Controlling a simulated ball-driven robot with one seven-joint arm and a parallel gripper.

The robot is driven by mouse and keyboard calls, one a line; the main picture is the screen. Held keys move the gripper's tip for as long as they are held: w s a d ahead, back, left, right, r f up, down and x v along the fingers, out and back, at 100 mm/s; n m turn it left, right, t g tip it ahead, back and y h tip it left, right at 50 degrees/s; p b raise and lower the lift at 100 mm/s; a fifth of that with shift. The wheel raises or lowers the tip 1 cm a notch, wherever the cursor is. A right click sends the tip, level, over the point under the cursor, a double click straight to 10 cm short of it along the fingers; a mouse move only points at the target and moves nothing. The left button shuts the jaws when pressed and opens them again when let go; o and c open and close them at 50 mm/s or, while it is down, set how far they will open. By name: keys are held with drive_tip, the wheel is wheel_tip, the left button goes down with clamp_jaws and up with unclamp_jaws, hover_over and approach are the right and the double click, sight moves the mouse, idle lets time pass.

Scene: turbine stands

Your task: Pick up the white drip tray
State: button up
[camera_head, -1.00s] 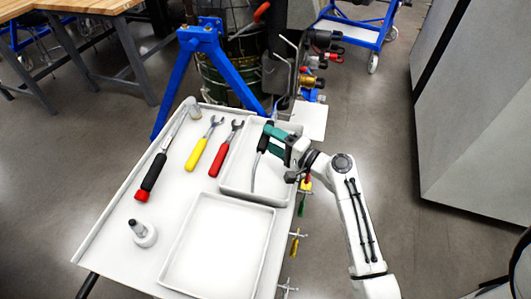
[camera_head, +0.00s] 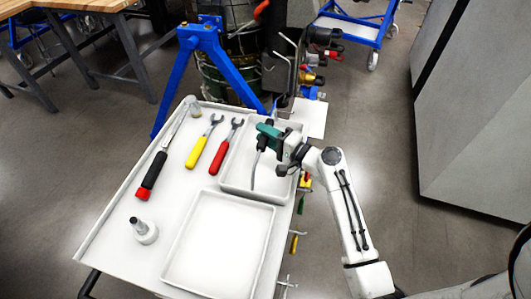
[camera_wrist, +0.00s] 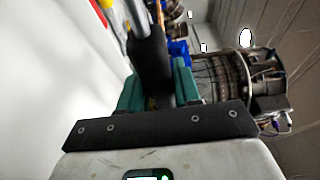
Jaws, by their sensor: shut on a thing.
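Two white trays lie on the white cart top, and which is the drip tray I cannot tell. The front tray (camera_head: 175,272) is wide, shallow and empty. The rear tray (camera_head: 232,187) is beside it, partly hidden by my arm. My gripper (camera_head: 267,133), with teal fingers, is over the rear tray. It is shut on a black-handled tool (camera_wrist: 150,62) with a grey rod, which also shows in the head view (camera_head: 253,178). The rod points down into the rear tray's area; whether it touches is unclear. My gripper is not on either tray.
A black-and-red tool (camera_head: 152,172), a yellow wrench (camera_head: 196,153) and a red wrench (camera_head: 219,157) lie left of the rear tray. A blue stand (camera_head: 190,70) rises behind the cart.

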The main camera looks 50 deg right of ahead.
clamp_jaws()
drive_tip(key=shift+r, duration=0.1)
drive_tip(key=shift+r, duration=1.2)
drive_tip(key=s+a+r+b, duration=0.1)
drive_tip(key=s+a+r, duration=0.1)
drive_tip(key=s+r, duration=0.8)
drive_tip(key=s, duration=0.3)
drive_tip(key=shift+s+a+r, duration=0.25)
drive_tip(key=shift+s+a, duration=0.1)
drive_tip(key=shift+a, duration=0.05)
drive_tip(key=shift+o, duration=2)
unclamp_jaws()
clamp_jaws()
